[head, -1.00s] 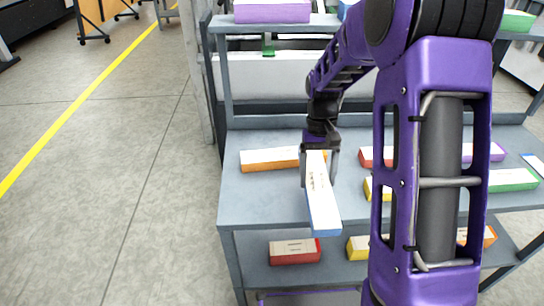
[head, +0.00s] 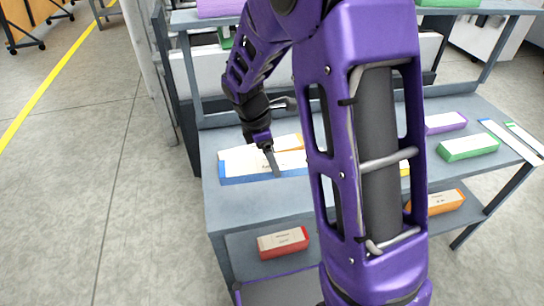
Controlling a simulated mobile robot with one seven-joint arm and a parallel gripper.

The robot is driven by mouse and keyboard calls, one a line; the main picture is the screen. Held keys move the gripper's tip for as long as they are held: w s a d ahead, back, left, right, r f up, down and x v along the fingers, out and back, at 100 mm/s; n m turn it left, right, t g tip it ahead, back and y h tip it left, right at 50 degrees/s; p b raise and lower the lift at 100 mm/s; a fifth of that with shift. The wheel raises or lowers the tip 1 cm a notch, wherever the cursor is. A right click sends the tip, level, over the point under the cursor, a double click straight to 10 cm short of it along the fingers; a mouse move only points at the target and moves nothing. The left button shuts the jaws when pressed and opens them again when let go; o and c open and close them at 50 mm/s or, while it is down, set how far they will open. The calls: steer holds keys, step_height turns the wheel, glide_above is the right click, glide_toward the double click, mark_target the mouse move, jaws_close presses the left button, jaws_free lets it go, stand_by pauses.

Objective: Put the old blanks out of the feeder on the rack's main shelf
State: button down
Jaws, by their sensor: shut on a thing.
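My gripper (head: 273,162) is shut on a stack of blanks with a white top and a blue edge (head: 237,170). The stack lies crosswise, low at the left part of the rack's main shelf (head: 240,208). I cannot tell whether it touches the shelf. A stack with an orange edge (head: 289,141) is right behind it and partly hidden by it and by my gripper. My arm hides the middle of the shelf. The feeder cannot be made out in this view.
Green (head: 468,147) and purple (head: 445,123) stacks lie at the right of the main shelf. Thin blanks (head: 510,140) lie at its right end. Red (head: 283,242) and orange (head: 436,202) stacks are on the lower shelf. The main shelf's front left is bare.

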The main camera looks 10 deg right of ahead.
steer(key=shift+n, duration=0.4)
step_height(320, 180, down, 9)
steer(key=b, duration=0.8)
steer(key=shift+w+a, duration=0.1)
steer(key=shift+f, duration=0.45)
jaws_free()
